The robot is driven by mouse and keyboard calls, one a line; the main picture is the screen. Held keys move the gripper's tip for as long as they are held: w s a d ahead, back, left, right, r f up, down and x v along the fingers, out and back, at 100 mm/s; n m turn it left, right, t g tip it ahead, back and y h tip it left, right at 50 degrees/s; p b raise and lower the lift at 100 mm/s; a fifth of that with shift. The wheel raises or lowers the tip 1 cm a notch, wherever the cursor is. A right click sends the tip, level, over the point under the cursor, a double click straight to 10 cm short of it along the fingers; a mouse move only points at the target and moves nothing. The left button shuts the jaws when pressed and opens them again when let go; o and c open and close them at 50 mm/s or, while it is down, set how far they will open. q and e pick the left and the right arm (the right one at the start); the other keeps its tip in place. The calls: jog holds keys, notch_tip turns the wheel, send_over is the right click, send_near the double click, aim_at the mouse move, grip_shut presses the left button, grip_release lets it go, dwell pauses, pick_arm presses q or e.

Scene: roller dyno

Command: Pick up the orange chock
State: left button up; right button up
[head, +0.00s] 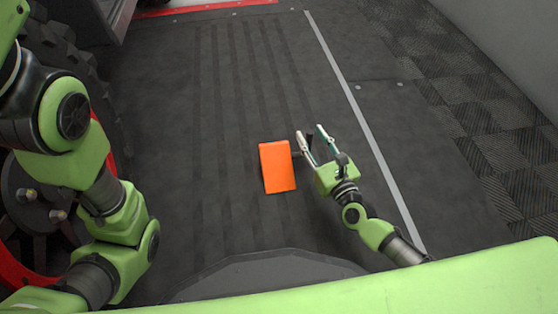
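The orange chock (278,169) lies on the dark floor near the middle of the head view. Its broad orange face points up toward the camera. My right gripper (312,136) is just to the right of the chock, near its upper right corner. Its two fingers are spread apart, with nothing seen between them. I cannot tell whether the nearer finger touches the chock. My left arm comes in at the left, and its gripper is not visible.
A large knobby tire with a red rim (25,215) stands at the left edge, partly behind my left arm. A white line (345,90) runs along the floor to the right. Ribbed floor beyond the chock is clear. A light wall (515,45) stands at the upper right.

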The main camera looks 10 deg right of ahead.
grip_shut()
jog(key=shift+r, duration=0.15)
jog(key=shift+r, duration=0.1)
notch_tip(320, 180, up, 10)
jog(key=p, duration=0.8)
grip_release()
jog(key=v, duration=1.2)
